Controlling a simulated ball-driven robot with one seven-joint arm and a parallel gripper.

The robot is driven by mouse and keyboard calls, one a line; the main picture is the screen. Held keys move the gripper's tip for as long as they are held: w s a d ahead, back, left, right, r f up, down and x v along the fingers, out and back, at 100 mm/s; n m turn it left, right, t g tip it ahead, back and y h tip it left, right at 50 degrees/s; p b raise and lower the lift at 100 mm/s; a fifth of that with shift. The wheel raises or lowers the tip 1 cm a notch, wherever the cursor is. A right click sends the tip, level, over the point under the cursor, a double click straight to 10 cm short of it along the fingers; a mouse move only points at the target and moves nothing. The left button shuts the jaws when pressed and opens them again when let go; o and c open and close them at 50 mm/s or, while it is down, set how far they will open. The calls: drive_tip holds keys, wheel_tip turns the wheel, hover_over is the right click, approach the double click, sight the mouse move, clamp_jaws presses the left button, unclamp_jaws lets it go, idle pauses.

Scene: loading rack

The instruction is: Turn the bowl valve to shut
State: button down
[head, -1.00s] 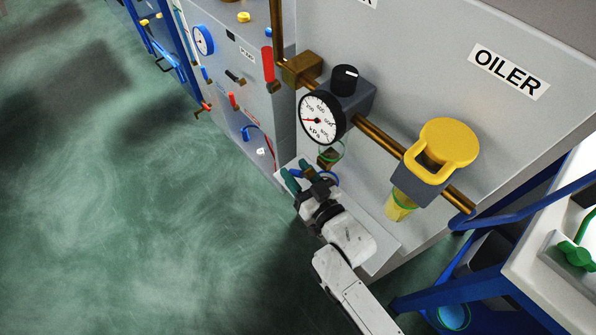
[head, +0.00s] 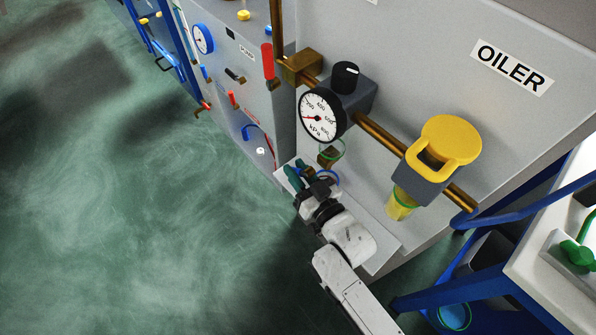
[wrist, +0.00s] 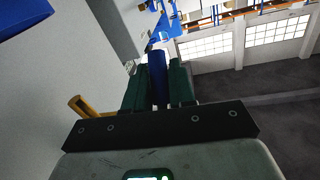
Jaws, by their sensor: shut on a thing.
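My gripper (head: 299,175) has dark green fingers and is low in front of the grey panel, below the gauge. In the wrist view, my gripper (wrist: 158,82) is shut on a slim blue handle (wrist: 158,72), which runs up between the two fingers. I take this handle to be the bowl valve's. In the head view only bits of blue (head: 330,177) show beside the fingers, so the handle's angle is unclear. A clear bowl with a green ring (head: 333,149) and a brass fitting (head: 328,158) hang just above my gripper.
A kPa gauge (head: 321,117) and a black knob (head: 346,76) sit above on a brass pipe (head: 379,136). The yellow-topped oiler (head: 450,142) is to the right. A red lever (head: 267,61) is at upper left. Open green floor lies left.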

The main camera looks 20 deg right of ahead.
sight(297, 170)
drive_tip(key=shift+f+b, duration=0.2)
drive_tip(key=shift+b, duration=0.25)
drive_tip(key=t+b, duration=0.2)
drive_tip(key=b, duration=0.2)
drive_tip(key=shift+w+a, duration=0.1)
drive_tip(key=shift+w, duration=0.1)
drive_tip(key=t+b, duration=0.1)
drive_tip(key=b, duration=0.2)
drive_tip(key=m+t+y+b, duration=0.1)
drive_tip(key=b, duration=0.3)
drive_tip(key=shift+w+r+t, duration=0.2)
drive_tip(key=shift+r+t, duration=0.1)
drive_tip(key=shift+r, duration=0.05)
drive_tip(key=t+b, duration=0.1)
drive_tip(key=b, duration=0.2)
drive_tip(key=r+t+b, duration=0.1)
drive_tip(key=t+b, duration=0.1)
drive_tip(key=b, duration=0.1)
drive_tip(key=shift+w+a+r+m+b, duration=0.1)
drive_tip(key=shift+w+r+m+b, duration=0.1)
drive_tip(key=shift+m+b, duration=0.15)
drive_tip(key=shift+r+m+t+b, duration=0.25)
drive_tip(key=shift+r+t+b, duration=0.2)
drive_tip(key=shift+b, duration=0.55)
drive_tip(key=shift+r, duration=0.1)
drive_tip(key=c, duration=1.1)
unclamp_jaws()
drive_tip(key=shift+o, duration=0.2)
drive_tip(key=shift+s, duration=0.1)
